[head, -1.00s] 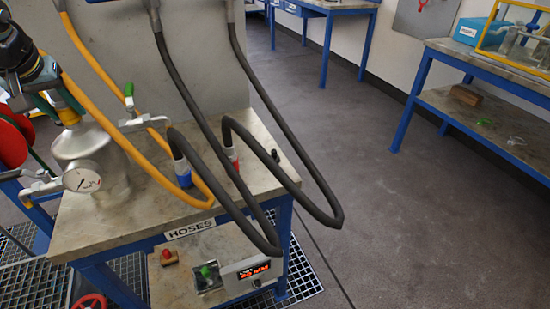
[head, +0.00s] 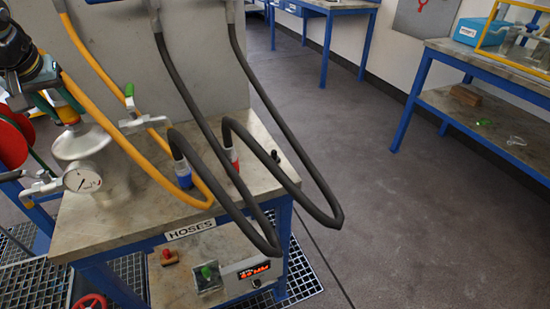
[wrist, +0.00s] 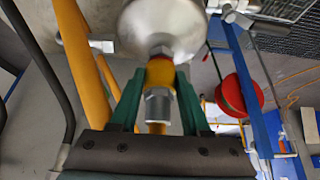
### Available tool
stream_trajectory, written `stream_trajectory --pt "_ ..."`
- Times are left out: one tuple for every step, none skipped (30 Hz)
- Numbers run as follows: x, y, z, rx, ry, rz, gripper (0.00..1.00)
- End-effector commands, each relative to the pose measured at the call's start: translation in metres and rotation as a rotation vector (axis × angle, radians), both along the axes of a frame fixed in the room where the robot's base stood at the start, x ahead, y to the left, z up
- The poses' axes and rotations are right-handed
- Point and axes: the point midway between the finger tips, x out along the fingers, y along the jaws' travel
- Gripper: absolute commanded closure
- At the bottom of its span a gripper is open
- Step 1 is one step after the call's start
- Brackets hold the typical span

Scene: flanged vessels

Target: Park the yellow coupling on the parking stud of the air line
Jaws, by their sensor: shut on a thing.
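My gripper (wrist: 157,90) is shut on the yellow coupling (wrist: 160,72), with a green finger on each side of its collar. A metal hex fitting and a bit of yellow hose show below the collar in the wrist view. In the head view the coupling (head: 69,113) is at the top of the silver vessel (head: 88,160); I cannot tell whether it is seated there or just clear. The yellow air hose (head: 113,130) loops over the bench. A small dark stud (head: 275,156) stands at the bench's right side; I cannot tell whether it is the air line's parking stud.
A green-handled valve (head: 130,97) and a gauge (head: 82,180) are close to the vessel. Open floor lies to the right.

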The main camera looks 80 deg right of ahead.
Motion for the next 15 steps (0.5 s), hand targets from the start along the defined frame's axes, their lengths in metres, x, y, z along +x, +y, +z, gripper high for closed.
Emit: stream_trajectory --pt "0.0 0.0 0.004 -0.002 -0.001 0.0 1.0" --pt "0.0 0.0 0.006 -0.002 -0.001 0.0 1.0" --pt "0.0 0.0 0.008 -0.002 -0.001 0.0 1.0" --pt "0.0 0.0 0.009 -0.002 -0.001 0.0 1.0" --pt "0.0 0.0 0.011 -0.002 -0.001 0.0 1.0" --pt "0.0 0.0 0.013 -0.002 -0.001 0.0 1.0" --pt "0.0 0.0 0.014 -0.002 -0.001 0.0 1.0" --pt "0.0 0.0 0.015 -0.002 -0.001 0.0 1.0" --pt "0.0 0.0 0.017 -0.002 -0.001 0.0 1.0" --pt "0.0 0.0 0.019 -0.002 -0.001 0.0 1.0" --pt "0.0 0.0 0.02 -0.002 -0.001 0.0 1.0" --pt "0.0 0.0 0.022 -0.002 -0.001 0.0 1.0" --pt "0.0 0.0 0.023 -0.002 -0.001 0.0 1.0" --pt "0.0 0.0 0.025 -0.001 -0.002 -0.001 1.0" --pt "0.0 0.0 0.027 -0.001 -0.002 -0.001 1.0"
